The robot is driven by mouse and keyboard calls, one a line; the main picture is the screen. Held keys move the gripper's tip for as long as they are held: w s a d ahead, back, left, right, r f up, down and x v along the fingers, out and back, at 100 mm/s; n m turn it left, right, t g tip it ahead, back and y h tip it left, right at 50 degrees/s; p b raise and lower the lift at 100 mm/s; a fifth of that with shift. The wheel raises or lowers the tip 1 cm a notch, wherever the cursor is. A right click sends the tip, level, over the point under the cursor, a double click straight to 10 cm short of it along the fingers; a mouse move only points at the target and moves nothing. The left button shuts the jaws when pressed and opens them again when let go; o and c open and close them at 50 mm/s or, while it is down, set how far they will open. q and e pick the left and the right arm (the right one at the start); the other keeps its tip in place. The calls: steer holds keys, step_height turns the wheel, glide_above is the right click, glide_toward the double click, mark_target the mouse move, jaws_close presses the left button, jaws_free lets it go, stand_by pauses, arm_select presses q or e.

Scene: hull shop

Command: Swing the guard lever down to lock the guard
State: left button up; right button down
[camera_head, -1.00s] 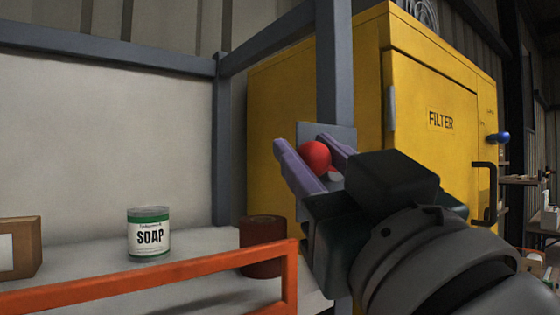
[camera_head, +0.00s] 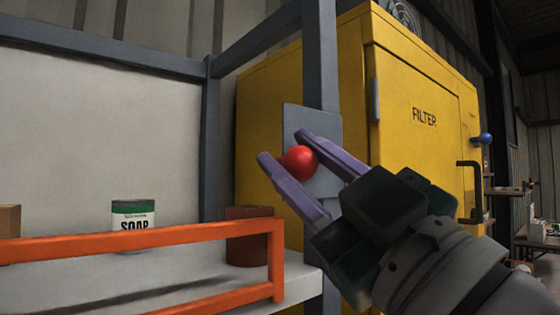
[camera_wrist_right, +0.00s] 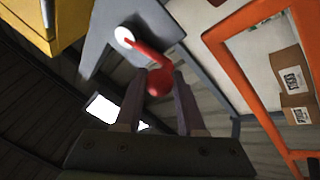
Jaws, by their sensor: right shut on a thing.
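The guard lever's red ball knob (camera_head: 300,160) is between the two purple fingers of my right gripper (camera_head: 285,148), which is shut on it. The knob is in front of a grey plate (camera_head: 327,128) on a grey upright post. In the right wrist view, the red lever arm (camera_wrist_right: 143,55) runs from a round white pivot (camera_wrist_right: 124,36) on the plate to the knob (camera_wrist_right: 160,84), between my right fingers (camera_wrist_right: 157,100). In the head view the knob and fingers hide the lever arm. My left gripper is not in view.
An orange rail frame (camera_head: 180,233) crosses the lower left, in front of a pale shelf (camera_head: 210,280). A soap can (camera_head: 133,212) and a dark red can (camera_head: 247,250) stand behind the rail. A yellow filter cabinet (camera_head: 425,150) stands behind the post.

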steer(key=shift+w+d+f, duration=0.1)
steer(key=shift+w+d, duration=0.1)
steer(key=c, duration=0.9)
jaws_free()
steer(key=o, duration=0.3)
steer(key=shift+s+a, duration=0.1)
steer(key=shift+s+f, duration=0.2)
steer(key=shift+s, duration=0.05)
steer(key=b+v, duration=0.6)
steer(key=v, duration=0.3)
steer(key=shift+s+d+r, duration=0.1)
steer(key=shift+s+d, duration=0.05)
steer(key=shift+d, duration=0.05)
